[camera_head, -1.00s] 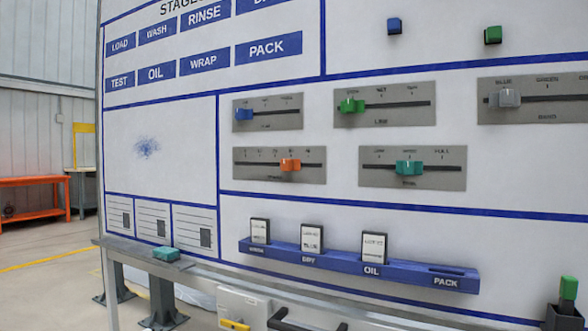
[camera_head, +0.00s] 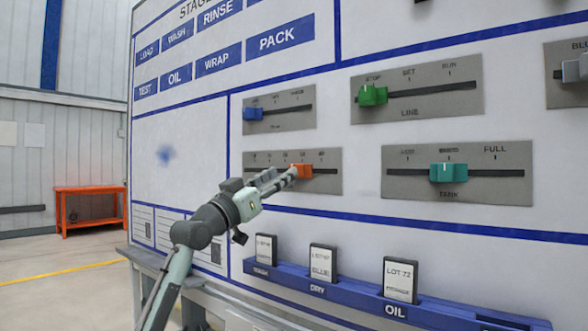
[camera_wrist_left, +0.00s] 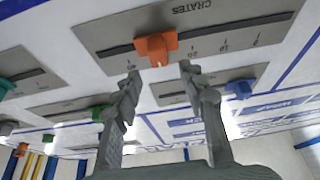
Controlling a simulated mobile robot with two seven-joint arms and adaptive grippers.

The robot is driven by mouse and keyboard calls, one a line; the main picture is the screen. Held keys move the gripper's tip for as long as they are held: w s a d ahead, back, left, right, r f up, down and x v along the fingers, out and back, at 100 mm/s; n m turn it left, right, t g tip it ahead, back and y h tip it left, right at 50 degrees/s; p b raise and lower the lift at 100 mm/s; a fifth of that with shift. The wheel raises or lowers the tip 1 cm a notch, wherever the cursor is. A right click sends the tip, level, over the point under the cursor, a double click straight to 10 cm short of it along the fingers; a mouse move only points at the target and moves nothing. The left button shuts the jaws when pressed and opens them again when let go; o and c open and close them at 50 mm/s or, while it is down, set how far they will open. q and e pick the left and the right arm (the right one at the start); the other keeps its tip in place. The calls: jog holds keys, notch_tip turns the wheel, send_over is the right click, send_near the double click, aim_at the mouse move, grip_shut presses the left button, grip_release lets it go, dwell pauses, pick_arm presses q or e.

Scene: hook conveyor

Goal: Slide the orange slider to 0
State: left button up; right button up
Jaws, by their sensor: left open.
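The orange slider (camera_head: 304,171) sits on the slot of a grey plate (camera_head: 330,186) on the board, right of the slot's middle. In the left wrist view the orange slider (camera_wrist_left: 155,47) shows upside down with the plate marked "CRATES". It stands between the 20 and 40 marks; the 0 mark is at the far right there, the left end in the head view. My left gripper (camera_head: 286,178) is open just in front of the slider. In the left wrist view its fingertips (camera_wrist_left: 160,71) are spread to either side of the slider, which looks ungripped. My right gripper is not visible.
Nearby are the blue slider (camera_head: 254,114) above, the green slider (camera_head: 373,95) and the teal slider (camera_head: 448,172) to the right. A blue rack (camera_head: 350,304) with white cards juts out below. The board to the left of the plate is flat.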

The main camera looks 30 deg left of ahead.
pick_arm(q)
jog(key=p+x, duration=0.1)
jog(key=x, duration=0.4)
jog(key=shift+w+f, duration=0.1)
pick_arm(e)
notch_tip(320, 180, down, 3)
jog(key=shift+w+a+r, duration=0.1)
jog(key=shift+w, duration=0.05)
pick_arm(q)
grip_shut()
